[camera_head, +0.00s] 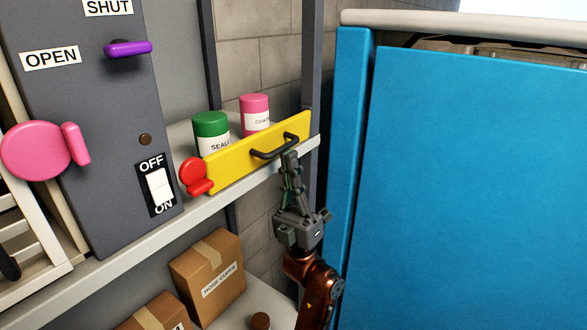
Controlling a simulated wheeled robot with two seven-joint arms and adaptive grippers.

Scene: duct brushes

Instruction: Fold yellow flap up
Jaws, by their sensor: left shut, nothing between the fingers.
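The yellow flap (235,160) stands upright along the front edge of the shelf, in front of a green can (210,130) and a pink can (255,111). It hides the lower parts of both cans. A black handle (275,149) is on its face, towards its right end. A red round piece (193,173) with a red tab sits at its left end. My left gripper (290,158) is shut and empty, pointing up, with its fingertips at the right part of the handle. I cannot tell whether they touch it. My right gripper is not in view.
A grey panel (100,120) at the left carries a purple lever (127,49), a pink knob (36,150) and a white switch (159,186). Cardboard boxes (208,275) stand below the shelf. A large blue body (480,190) fills the right side, close to my arm.

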